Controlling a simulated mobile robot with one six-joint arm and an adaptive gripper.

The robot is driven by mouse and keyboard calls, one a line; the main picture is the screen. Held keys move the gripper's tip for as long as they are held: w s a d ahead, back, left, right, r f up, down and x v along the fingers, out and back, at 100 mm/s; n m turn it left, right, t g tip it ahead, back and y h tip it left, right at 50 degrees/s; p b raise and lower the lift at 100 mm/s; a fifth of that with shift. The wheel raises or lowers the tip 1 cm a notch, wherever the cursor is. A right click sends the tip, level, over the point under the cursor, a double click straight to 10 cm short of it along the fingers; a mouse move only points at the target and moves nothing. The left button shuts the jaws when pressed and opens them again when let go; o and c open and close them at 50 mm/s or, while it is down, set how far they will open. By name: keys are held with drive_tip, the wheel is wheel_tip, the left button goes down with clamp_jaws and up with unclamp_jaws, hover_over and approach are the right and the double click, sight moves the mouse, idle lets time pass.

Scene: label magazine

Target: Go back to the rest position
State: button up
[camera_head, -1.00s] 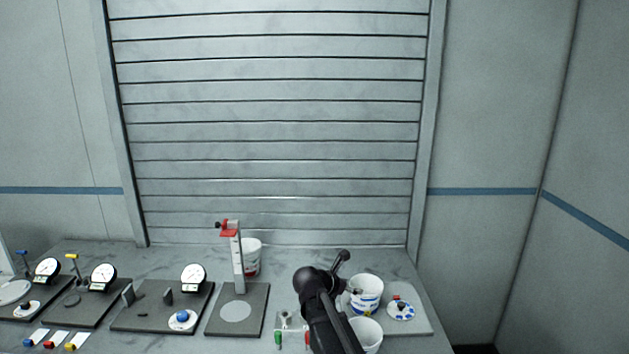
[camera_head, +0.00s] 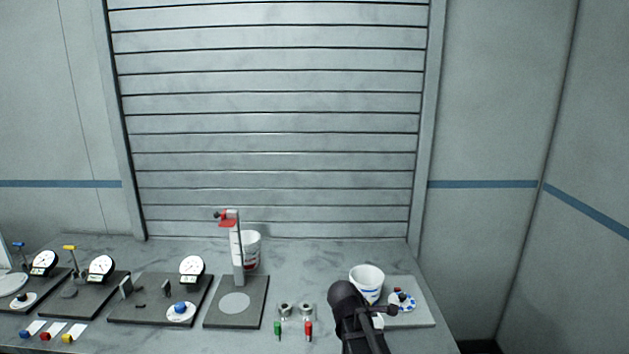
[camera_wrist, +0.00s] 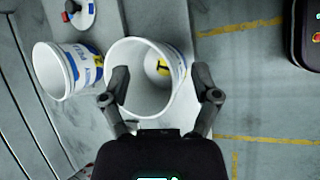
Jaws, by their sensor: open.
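My gripper shows in the wrist view (camera_wrist: 163,93) with its two dark fingers spread apart and nothing clamped between them. A white tub (camera_wrist: 143,78) with a blue and yellow label lies beyond the fingertips, its open mouth facing the camera; the left finger overlaps its rim in the picture. A second white tub (camera_wrist: 70,72) with a blue label stands to its left. In the head view my dark arm is at the front right; it hides my fingertips and most of the nearer tub. The farther tub (camera_head: 367,282) with blue bands stands just behind the arm.
A blue-and-white dial plate (camera_head: 402,301) sits on a grey board right of the tubs. A stand with a red top (camera_head: 238,255), another tub (camera_head: 251,249) and several gauge boards fill the left. Green (camera_head: 278,330) and red (camera_head: 308,330) handled pieces lie left of my arm.

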drive_tip(key=s+f+m+g+y+b, duration=0.1)
drive_tip(key=s+f+m+y+b, duration=0.1)
drive_tip(key=s+m, duration=0.5)
drive_tip(key=s+f+m+g+y+b, duration=0.2)
drive_tip(key=s+f+m+y+b, duration=0.1)
drive_tip(key=s+f+m, duration=0.4)
drive_tip(key=shift+s+d+f+m+y, duration=0.3)
drive_tip(key=shift+s+m+y, duration=0.2)
drive_tip(key=shift+s+y, duration=0.15)
